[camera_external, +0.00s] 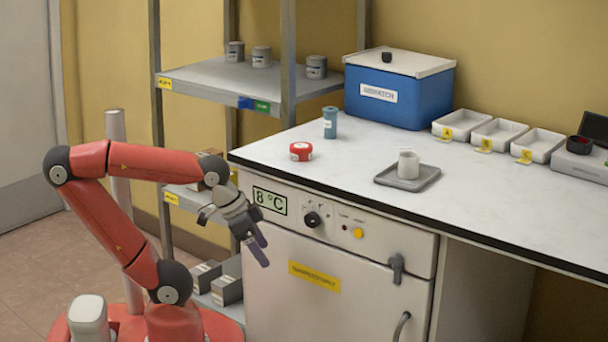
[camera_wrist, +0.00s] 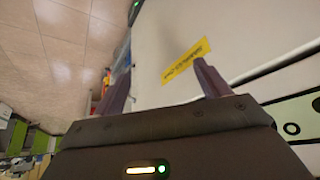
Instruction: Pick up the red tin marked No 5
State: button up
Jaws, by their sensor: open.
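A small red tin (camera_external: 301,151) with a pale label stands on the white worktop (camera_external: 340,180), near its left end. Its marking is too small to read. My gripper (camera_external: 258,248) hangs in front of the cabinet, below the worktop's front edge, to the left of and lower than the tin. In the wrist view my gripper (camera_wrist: 165,85) has its two fingers apart with nothing between them. The cabinet front and its yellow label (camera_wrist: 186,60) show beyond the fingers. The tin is not in the wrist view.
A blue-grey bottle (camera_external: 330,122) stands behind the tin. A grey tray (camera_external: 425,180) with a pale cup is to the right. A blue box (camera_external: 400,95) and white trays (camera_external: 462,122) stand at the back. A shelf rack (camera_external: 220,78) is behind my arm.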

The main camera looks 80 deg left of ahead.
notch_tip(320, 180, up, 30)
jog(key=r+n+g+y, duration=0.1)
jog(key=n+g+y, duration=0.1)
jog(key=n, duration=0.4)
send_over(300, 146)
jog(key=s, duration=0.2)
jog(key=x, duration=0.4)
jog(key=s+d+b+x, duration=0.1)
jog(key=x, duration=0.3)
jog(key=s+d+f+b+x, duration=0.1)
jog(key=x, duration=0.3)
jog(key=shift+w+a+f, duration=0.1)
jog(key=shift+w+f, duration=0.05)
jog(key=shift+f, duration=0.25)
jog(key=c, duration=1.1)
jog(key=shift+o, duration=0.2)
